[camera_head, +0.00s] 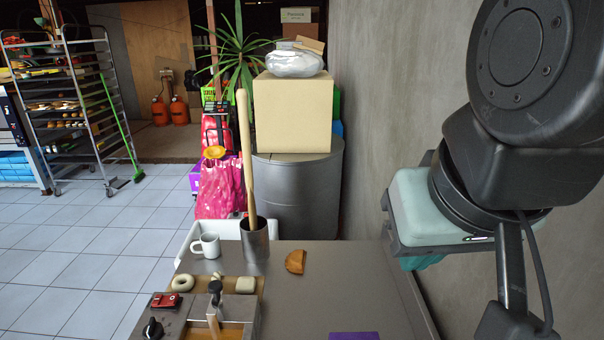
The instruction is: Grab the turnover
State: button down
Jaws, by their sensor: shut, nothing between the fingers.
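The turnover (295,261) is a small golden-brown half-moon pastry. It lies on the dark grey worktop (340,285), right of the middle of its back part, with clear surface around it. Links of my arm fill the upper and lower right of the view, well to the right of the turnover. The fingers of my gripper do not show. Nothing covers the turnover.
A metal canister (255,242) holding a tall wooden pin (245,150) stands left of the turnover, beside a white mug (206,246). A ring-shaped pastry (182,283) lies nearer. A purple item (354,336) shows at the front edge. A concrete wall (375,110) rises at right.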

jog(key=c, duration=1.8)
grip_release()
jog(key=o, duration=1.8)
jog(key=shift+w, duration=0.1)
